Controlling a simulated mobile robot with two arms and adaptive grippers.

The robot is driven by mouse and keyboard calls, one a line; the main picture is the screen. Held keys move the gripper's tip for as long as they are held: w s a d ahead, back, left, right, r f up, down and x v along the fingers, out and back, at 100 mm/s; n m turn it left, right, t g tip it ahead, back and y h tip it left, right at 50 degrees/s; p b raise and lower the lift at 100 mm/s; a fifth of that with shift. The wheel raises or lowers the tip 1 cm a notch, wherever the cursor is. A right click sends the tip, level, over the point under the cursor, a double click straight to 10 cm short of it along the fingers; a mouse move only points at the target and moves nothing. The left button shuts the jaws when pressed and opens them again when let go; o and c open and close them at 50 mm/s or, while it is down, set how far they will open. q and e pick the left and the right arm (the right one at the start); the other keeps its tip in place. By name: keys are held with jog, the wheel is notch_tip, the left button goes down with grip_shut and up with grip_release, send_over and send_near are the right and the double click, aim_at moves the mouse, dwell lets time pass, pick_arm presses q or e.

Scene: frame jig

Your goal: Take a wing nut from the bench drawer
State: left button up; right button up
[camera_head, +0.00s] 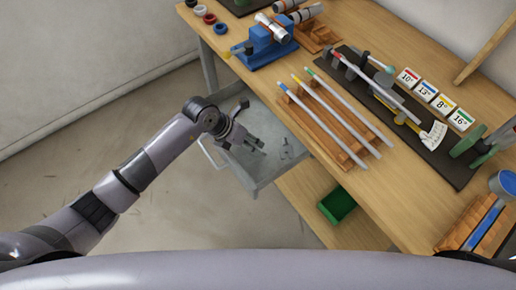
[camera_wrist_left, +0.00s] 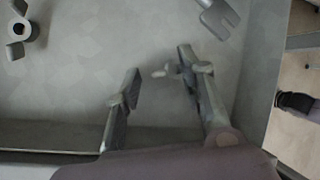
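The bench drawer (camera_head: 262,182) is a grey metal tray, pulled open below the bench's left side. My left gripper (camera_head: 262,148) is over the drawer, fingers pointing into it. In the left wrist view the gripper (camera_wrist_left: 160,62) has its two fingers apart, open. A small grey piece (camera_wrist_left: 162,72) shows between the fingers, near the right one; I cannot tell whether it is a wing nut or touches the finger. A grey wing nut (camera_wrist_left: 20,30) lies on the drawer floor at upper left. Another grey winged piece (camera_wrist_left: 218,16) lies at the top. My right gripper is not in view.
The drawer's side wall (camera_wrist_left: 262,70) stands close to the right finger in the wrist view. The wooden bench top (camera_head: 420,185) overhangs the drawer and holds rods on a wooden rack (camera_head: 325,125) and a blue vise (camera_head: 268,45). A green bin (camera_head: 338,205) sits on the lower shelf.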

pick_arm(q)
jog(key=shift+a, duration=0.1)
grip_shut()
dwell(0.3)
dwell(0.4)
